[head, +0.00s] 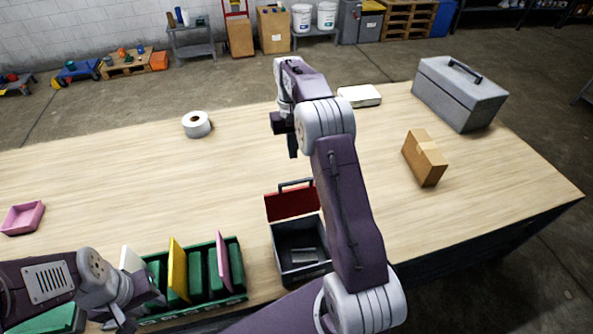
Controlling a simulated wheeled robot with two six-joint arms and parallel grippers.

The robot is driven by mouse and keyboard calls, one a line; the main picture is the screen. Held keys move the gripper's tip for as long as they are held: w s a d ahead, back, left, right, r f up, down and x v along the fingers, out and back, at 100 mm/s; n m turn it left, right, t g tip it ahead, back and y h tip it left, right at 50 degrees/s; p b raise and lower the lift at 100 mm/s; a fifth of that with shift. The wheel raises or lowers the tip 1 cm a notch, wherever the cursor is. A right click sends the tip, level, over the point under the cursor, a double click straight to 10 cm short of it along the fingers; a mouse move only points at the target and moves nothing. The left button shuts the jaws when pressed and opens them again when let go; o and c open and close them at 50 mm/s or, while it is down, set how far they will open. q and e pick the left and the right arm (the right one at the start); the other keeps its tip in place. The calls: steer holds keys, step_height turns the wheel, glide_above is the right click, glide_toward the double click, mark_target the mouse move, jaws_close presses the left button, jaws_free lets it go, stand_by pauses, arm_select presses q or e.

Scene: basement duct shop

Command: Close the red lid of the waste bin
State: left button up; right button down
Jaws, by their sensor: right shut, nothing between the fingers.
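The waste bin (301,266) is a dark grey open box near the front edge of the table, with a few small grey pieces inside. Its red lid (290,204) stands raised at the back, with a dark bar above it. My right arm hides part of the bin's right side. My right gripper (292,150) is shut and empty, above the table behind the raised lid and apart from it. My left gripper (135,312) is at the lower left, beside a green rack; whether its fingers are open is unclear.
The green rack (240,292) holds green, yellow, pink and white upright pieces left of the bin. A pink tray (22,217), tape roll (196,124), white case (359,95), cardboard box (425,157) and grey toolbox (459,92) stand on the table. The table's middle left is clear.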

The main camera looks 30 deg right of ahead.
steer(key=s+a+f+p, duration=0.1)
steer(key=s+f+p, duration=0.1)
steer(key=s+f, duration=0.2)
steer(key=shift+a+f, duration=0.15)
steer(key=shift+f, duration=0.1)
